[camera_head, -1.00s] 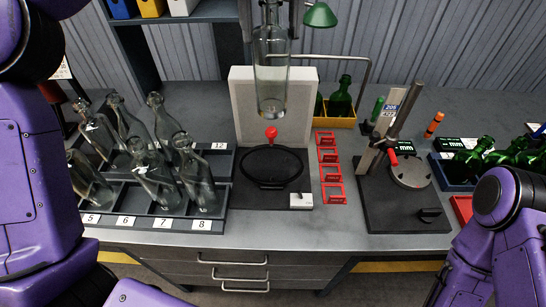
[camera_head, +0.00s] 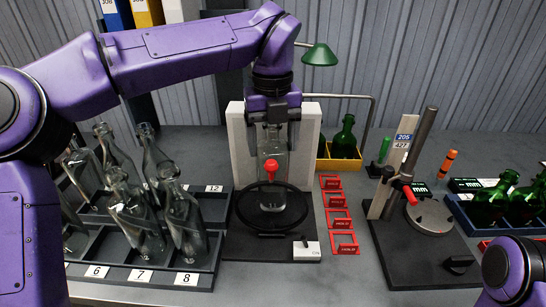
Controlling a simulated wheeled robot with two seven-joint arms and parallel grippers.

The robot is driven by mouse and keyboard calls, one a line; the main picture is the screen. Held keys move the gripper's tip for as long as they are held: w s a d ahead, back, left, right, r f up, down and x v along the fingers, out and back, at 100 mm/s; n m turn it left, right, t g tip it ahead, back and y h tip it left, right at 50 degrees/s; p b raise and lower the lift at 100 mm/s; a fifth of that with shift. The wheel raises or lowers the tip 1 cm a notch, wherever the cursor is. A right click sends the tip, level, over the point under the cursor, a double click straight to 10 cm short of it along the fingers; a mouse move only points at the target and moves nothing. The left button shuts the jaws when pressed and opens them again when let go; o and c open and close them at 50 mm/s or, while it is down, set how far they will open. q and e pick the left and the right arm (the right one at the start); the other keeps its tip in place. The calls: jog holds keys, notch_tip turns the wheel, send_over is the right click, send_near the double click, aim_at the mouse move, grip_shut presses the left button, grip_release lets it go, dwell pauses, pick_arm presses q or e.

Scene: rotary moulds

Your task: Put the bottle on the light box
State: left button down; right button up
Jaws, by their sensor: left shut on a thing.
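The clear glass bottle (camera_head: 272,165) is upright in front of the white panel of the light box (camera_head: 238,165). My left gripper (camera_head: 272,116) is shut around the upper part of the bottle, pointing down from above. The bottle's base shows within the black ring (camera_head: 238,206) on the light box's dark base; I cannot tell whether it touches the surface. A red knob (camera_head: 271,170) overlaps the bottle in view. My right gripper is out of view; only part of my right arm shows at the lower right.
A rack (camera_head: 210,265) of leaning clear bottles stands close on the left. Red frames (camera_head: 338,219) line the right side of the light box. A gauge stand (camera_head: 420,265), a yellow bin (camera_head: 338,164) with green bottles and a blue crate (camera_head: 470,225) are further right.

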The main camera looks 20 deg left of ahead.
pick_arm(q)
jog(key=shift+f, duration=1.25)
jog(key=shift+f, duration=0.15)
grip_release()
jog(key=shift+r, duration=0.4)
notch_tip(320, 180, up, 12)
jog(key=shift+s+f+p, duration=0.1)
jog(key=shift+f+p, duration=0.1)
jog(key=shift+p, duration=0.45)
